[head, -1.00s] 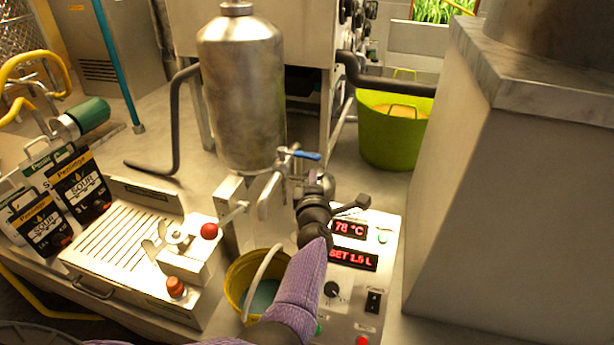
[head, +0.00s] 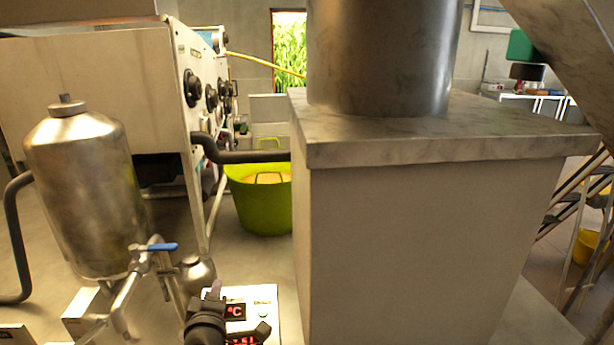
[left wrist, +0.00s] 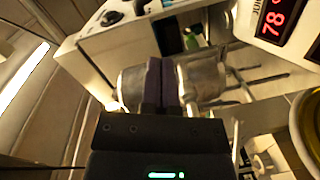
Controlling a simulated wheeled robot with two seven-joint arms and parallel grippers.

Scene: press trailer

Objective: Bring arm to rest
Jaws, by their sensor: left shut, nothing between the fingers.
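The red display (left wrist: 278,22) also shows at the upper right of the left wrist view. My right gripper is in neither view.
A steel tank (head: 85,190) with a blue-handled valve (head: 160,247) stands left of my gripper. A large pale block (head: 410,240) carrying a metal cylinder (head: 380,55) fills the middle right. A green tub (head: 262,205) sits behind on the floor.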

